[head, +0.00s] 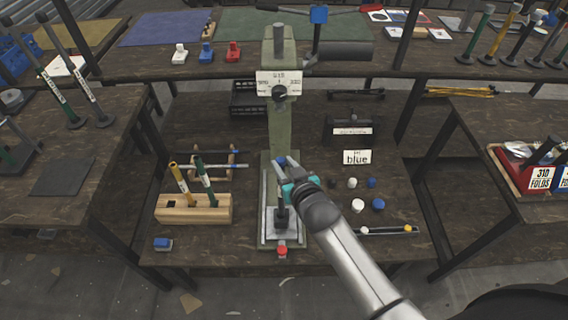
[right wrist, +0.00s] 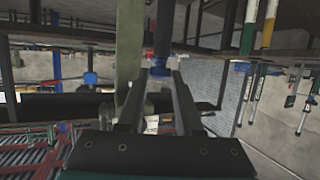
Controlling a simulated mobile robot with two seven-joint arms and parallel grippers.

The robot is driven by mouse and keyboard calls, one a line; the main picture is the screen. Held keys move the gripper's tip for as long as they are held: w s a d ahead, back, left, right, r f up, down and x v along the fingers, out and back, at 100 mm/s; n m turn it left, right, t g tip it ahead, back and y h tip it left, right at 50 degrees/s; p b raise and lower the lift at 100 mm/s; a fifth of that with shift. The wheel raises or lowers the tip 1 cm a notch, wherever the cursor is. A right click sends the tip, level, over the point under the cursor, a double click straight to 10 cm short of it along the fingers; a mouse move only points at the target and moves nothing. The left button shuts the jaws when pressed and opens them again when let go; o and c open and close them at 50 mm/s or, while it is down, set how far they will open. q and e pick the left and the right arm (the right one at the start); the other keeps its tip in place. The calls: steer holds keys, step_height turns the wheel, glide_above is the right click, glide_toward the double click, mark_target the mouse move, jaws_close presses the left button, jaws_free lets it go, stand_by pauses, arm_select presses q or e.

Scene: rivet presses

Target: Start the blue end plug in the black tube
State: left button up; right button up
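The black tube (head: 281,214) stands upright on the base of the green press; my right gripper hides part of it in the head view. In the right wrist view, which is upside down, the tube (right wrist: 163,32) comes in from the top. My right gripper (right wrist: 160,74) has its fingers on both sides of the blue end plug (right wrist: 159,71), shut on it. The plug (head: 281,160) is in line with the tube's end and looks close to it or touching. I cannot tell whether it has entered the tube. My left gripper is not in view.
The green press (head: 282,132) rises right behind the gripper, with a red button (head: 282,250) at its front. A wooden tube rack (head: 194,208) stands to the left.

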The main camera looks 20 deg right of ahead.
steer(key=o, duration=0.5)
steer(key=shift+s, duration=0.1)
steer(key=a+p+v, duration=0.1)
steer(key=p+v, duration=0.2)
steer(key=v, duration=1.2)
steer(key=shift+d, duration=0.45)
steer(key=s+f+g+b, duration=0.2)
steer(key=s+f+g, duration=0.15)
steer(key=f, duration=0.85)
steer(key=s+f+g+b, duration=0.15)
steer(key=s+f, duration=0.35)
steer(key=f, duration=0.8)
steer(key=s+d+f+g+b, duration=0.1)
steer(key=s+f+g, duration=0.3)
steer(key=s+f, duration=0.4)
steer(key=s+d+f+n+g+h+b, duration=0.1)
steer(key=s+f+g, duration=0.3)
steer(key=s+f, duration=0.5)
steer(key=s+d, duration=0.1)
steer(key=s, duration=0.3)
steer(key=shift+s+f+n+b, duration=0.25)
steer(key=shift+s+n+b, duration=0.05)
steer(key=shift+s+b, duration=0.1)
